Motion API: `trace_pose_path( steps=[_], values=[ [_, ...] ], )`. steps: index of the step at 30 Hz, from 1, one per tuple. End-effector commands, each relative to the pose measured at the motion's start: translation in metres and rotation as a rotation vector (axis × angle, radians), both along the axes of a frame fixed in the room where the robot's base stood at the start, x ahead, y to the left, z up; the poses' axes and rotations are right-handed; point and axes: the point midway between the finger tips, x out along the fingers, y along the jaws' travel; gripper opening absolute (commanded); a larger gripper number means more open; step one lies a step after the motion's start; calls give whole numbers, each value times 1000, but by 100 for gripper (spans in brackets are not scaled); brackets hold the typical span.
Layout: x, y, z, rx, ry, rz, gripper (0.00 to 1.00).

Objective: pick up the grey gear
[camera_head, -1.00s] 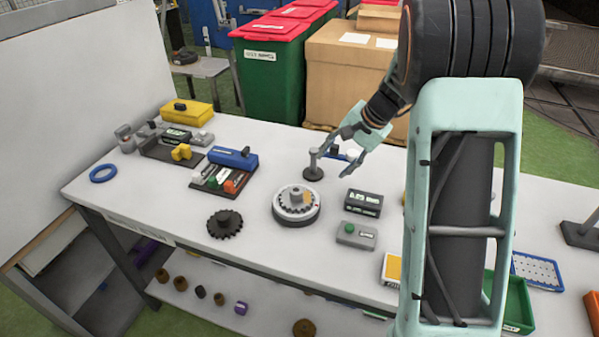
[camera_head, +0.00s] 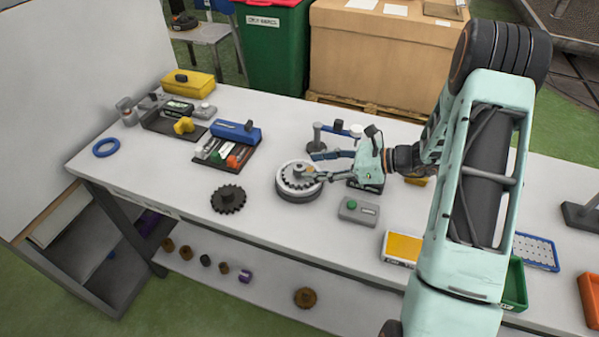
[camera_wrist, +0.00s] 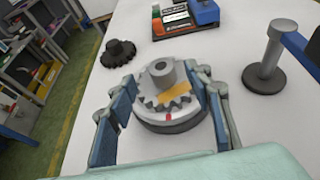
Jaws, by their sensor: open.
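The grey gear (camera_head: 299,176) lies on a round turntable (camera_head: 297,195) near the middle of the white table. In the wrist view the gear (camera_wrist: 163,83) shows its teeth and a raised hub with a hole. My gripper (camera_head: 312,166) comes in from the right, low over the turntable. In the wrist view my gripper (camera_wrist: 165,100) is open, with one blue-padded finger on each side of the gear. I cannot tell whether the fingers touch it.
A black gear (camera_head: 228,199) lies on the table left of the turntable. A grey post (camera_head: 317,138) stands close behind my gripper. A box with a green button (camera_head: 358,211) is at front right. A blue-lidded tray (camera_head: 225,150) is behind left.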

Motion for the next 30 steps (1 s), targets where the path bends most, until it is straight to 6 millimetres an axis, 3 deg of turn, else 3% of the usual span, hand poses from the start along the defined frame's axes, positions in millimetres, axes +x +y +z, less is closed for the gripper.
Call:
trace_pose_path(
  steps=[10, 20, 30],
  values=[
    [15, 39, -17, -1, 0, 2, 46],
    [18, 45, -22, -2, 0, 0, 46],
    [18, 45, -21, -2, -1, 1, 9]
  ],
)
